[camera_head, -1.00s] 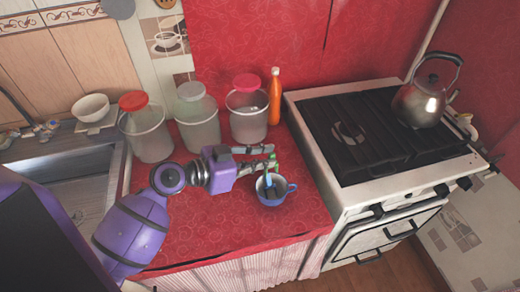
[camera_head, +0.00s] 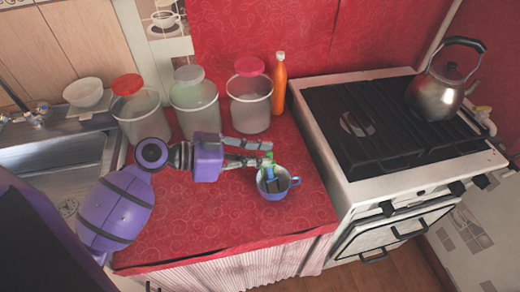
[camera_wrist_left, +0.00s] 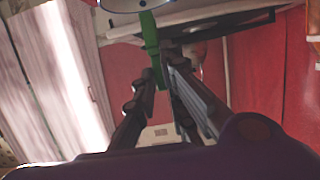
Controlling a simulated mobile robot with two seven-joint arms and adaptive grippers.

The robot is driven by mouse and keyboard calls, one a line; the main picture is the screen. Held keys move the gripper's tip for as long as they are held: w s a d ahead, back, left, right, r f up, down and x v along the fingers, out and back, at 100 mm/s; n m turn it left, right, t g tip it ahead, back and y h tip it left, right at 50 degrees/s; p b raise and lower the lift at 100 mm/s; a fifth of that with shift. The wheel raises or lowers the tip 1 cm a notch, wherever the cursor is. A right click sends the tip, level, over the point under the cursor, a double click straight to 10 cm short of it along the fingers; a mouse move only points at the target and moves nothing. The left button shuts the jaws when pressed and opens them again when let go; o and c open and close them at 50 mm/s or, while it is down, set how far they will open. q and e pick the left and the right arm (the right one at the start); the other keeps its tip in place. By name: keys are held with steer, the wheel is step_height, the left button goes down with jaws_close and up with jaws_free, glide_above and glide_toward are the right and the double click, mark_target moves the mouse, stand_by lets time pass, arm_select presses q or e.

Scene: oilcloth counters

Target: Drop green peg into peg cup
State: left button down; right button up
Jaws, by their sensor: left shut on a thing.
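My left gripper (camera_head: 262,153) is shut on the green peg (camera_head: 267,160) above the far-left rim of the blue peg cup (camera_head: 291,186). The peg also shows in the left wrist view (camera_wrist_left: 150,35), reaching from the fingertips toward the cup rim at the top edge. A blue peg and dark contents show inside the cup. I cannot tell whether the green peg's lower end is inside the cup. My right gripper is not in view.
Three lidded clear jars (camera_head: 249,108) and an orange bottle (camera_head: 279,85) stand behind the gripper. The stove (camera_head: 400,130) with a kettle (camera_head: 438,92) is at the right. The red counter (camera_head: 220,225) in front is clear. A sink (camera_head: 50,155) is at the left.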

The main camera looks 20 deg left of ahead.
arm_select(q)
steer(key=c, duration=1.7)
jaws_free()
steer(key=shift+c, duration=0.2)
steer(key=v, duration=1.2)
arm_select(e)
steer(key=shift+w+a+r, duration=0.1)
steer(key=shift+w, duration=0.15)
